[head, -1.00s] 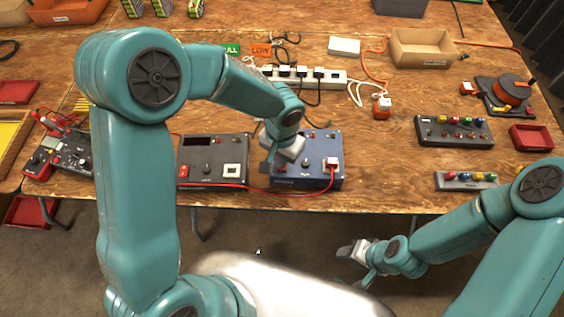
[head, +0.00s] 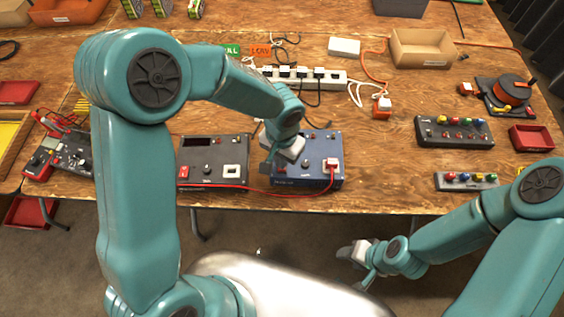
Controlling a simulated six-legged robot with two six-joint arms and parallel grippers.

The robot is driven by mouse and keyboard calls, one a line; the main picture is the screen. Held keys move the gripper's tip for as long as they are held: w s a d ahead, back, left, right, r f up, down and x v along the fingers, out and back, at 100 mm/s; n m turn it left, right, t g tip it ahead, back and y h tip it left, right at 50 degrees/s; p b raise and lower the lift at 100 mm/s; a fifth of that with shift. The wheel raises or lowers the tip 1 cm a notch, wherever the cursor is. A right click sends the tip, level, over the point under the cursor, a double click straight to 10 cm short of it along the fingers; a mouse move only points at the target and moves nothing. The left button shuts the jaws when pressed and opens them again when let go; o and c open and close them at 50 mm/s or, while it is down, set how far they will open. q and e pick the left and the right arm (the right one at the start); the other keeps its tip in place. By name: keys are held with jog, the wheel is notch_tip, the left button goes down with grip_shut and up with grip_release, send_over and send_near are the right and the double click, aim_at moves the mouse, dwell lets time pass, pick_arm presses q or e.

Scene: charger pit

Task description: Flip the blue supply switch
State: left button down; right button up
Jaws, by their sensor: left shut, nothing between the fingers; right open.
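The blue supply box (head: 318,176) sits near the table's front edge, with a knob, small red parts and a red plug on its top face. My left gripper (head: 268,165) is shut and empty over the left part of this box. The gripper and its wrist hide that part, so the switch there and any contact cannot be made out. My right gripper (head: 356,263) is open and empty, low in front of the table edge, away from the box.
A dark supply box (head: 213,173) stands just left of the blue one. A red cable (head: 262,190) runs along the fronts of both boxes. A power strip (head: 310,76) lies behind. A black terminal box (head: 453,131) and a strip of coloured knobs (head: 466,181) are at right.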

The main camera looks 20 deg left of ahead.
pick_arm(q)
jog(key=shift+f+b, duration=0.95)
jog(key=shift+b, duration=0.05)
dwell(0.9)
jog(key=shift+w+r+p, duration=0.1)
jog(key=shift+r+p, duration=0.35)
jog(key=shift+r, duration=0.05)
jog(key=shift+r+p, duration=1.9)
jog(key=shift+r, duration=1.2)
jog(key=shift+f, duration=0.1)
jog(key=shift+s, duration=0.2)
